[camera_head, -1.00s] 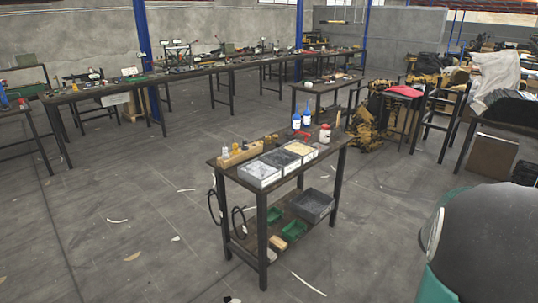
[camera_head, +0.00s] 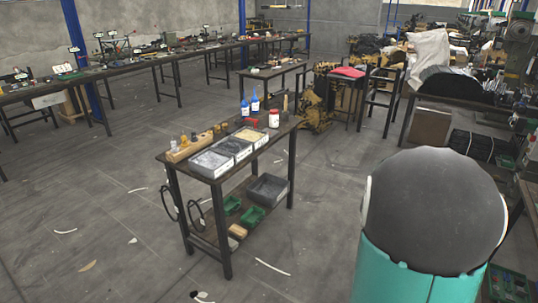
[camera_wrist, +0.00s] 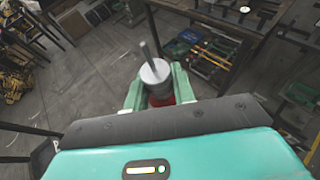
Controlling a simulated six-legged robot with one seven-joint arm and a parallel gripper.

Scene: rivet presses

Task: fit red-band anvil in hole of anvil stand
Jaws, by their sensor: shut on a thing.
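The red-band anvil (camera_wrist: 154,71) is a grey metal cylinder with a thin pin rising from its top and a red part at its lower end, in the wrist view. My gripper (camera_wrist: 157,90) has green fingers, one on each side of the anvil, and is shut on it. In the head view my gripper and the anvil do not show. A wooden block (camera_head: 189,149) with several small upright pieces stands along the left edge of the near workbench (camera_head: 262,158). It may be the anvil stand; its holes are too small to make out.
Long benches line the back. Open floor lies left of the near bench.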

